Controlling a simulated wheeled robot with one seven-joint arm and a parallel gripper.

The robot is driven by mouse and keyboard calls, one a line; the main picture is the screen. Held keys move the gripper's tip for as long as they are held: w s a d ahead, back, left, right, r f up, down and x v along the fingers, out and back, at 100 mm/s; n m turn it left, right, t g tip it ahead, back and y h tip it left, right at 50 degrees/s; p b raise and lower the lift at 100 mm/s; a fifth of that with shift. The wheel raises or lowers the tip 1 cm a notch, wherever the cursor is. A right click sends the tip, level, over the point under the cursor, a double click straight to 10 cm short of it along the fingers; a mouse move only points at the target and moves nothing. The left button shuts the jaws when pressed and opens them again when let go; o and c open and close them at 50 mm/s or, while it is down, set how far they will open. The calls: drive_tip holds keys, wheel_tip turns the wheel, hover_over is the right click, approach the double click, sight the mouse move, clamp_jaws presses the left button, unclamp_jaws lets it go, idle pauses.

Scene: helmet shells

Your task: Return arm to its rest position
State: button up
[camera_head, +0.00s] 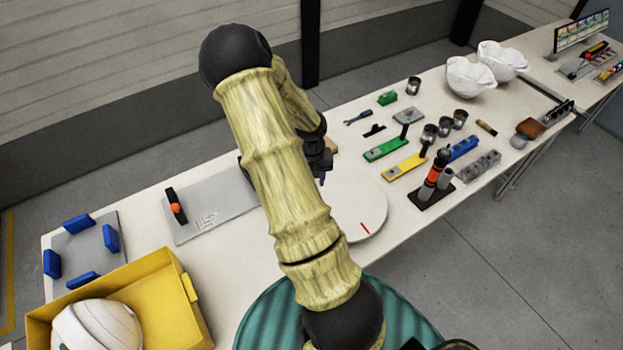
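My arm rises from the bottom middle of the head view, bends at its top left, and comes back down over the table. My gripper (321,168) shows only in part as a dark shape behind the arm, above or near the white round disc (358,205). The arm hides most of it, so I cannot tell whether its fingers are open or shut, or whether it holds anything.
The long white table (285,262) bears a grey plate (200,222), a plate with blue blocks (82,240), several tools and metal cups, and two white helmet shells (470,78). A yellow bin (182,300) with a white helmet (97,326) stands at the lower left.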

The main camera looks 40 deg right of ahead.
drive_tip(key=shift+a, duration=0.1)
idle(0.5)
drive_tip(key=s+a+r+m+t+b, duration=0.1)
drive_tip(key=s+a+r+m+b, duration=0.1)
drive_tip(key=a+r+m, duration=0.4)
drive_tip(key=s+a+r+m+t+b, duration=0.1)
drive_tip(key=s+a+r+m+b, duration=0.2)
drive_tip(key=a+m, duration=1.3)
wheel_tip(320, 180, up, 3)
drive_tip(key=s+m, duration=0.2)
drive_tip(key=m, duration=0.6)
drive_tip(key=shift+f+t, duration=0.15)
drive_tip(key=shift+t, duration=0.15)
drive_tip(key=shift+s, duration=0.1)
